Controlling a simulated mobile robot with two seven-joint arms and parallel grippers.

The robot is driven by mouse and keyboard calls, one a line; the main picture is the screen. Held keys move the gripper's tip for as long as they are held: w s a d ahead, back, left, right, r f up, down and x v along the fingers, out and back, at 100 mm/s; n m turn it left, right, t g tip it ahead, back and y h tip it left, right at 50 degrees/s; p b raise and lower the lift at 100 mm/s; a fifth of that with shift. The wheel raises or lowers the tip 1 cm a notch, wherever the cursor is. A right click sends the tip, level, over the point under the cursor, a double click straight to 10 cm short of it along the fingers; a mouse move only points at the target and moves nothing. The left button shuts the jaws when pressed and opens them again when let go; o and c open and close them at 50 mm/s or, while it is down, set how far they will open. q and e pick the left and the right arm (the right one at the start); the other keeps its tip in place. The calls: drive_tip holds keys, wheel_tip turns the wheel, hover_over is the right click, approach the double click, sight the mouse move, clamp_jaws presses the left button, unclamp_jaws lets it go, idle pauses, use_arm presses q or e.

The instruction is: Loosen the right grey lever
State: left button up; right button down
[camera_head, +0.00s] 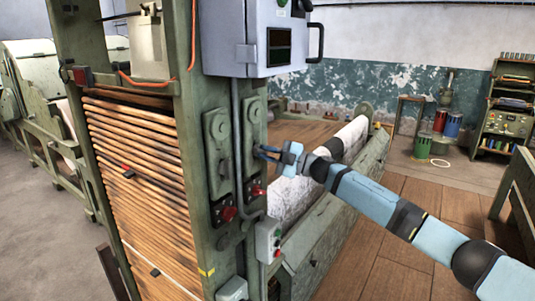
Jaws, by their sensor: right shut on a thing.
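Two grey-green lever plates are mounted on the side of the green machine post. The left grey lever (223,165) hangs on the left plate. The right grey lever (252,135) is on the right plate, small and partly hidden by my fingers. My right gripper (262,152) comes in from the right, with its dark fingers at the right plate, shut on the right lever. The exact angle of this lever is too small to tell. My left gripper is not in view.
Red knobs (228,213) sit below the plates, and a grey switch box (268,240) is lower down. A large grey cabinet (262,38) juts out above. A white roll (310,180) lies behind my arm. Wooden floor (400,270) is open at right.

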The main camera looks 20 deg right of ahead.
drive_tip(key=c, duration=1.1)
unclamp_jaws()
drive_tip(key=shift+r, duration=0.25)
drive_tip(key=shift+c, duration=0.2)
drive_tip(key=shift+w+a+f, duration=0.1)
drive_tip(key=shift+a, duration=0.1)
drive_tip(key=b+v, duration=0.4)
drive_tip(key=v, duration=0.9)
drive_tip(key=shift+d, duration=0.4)
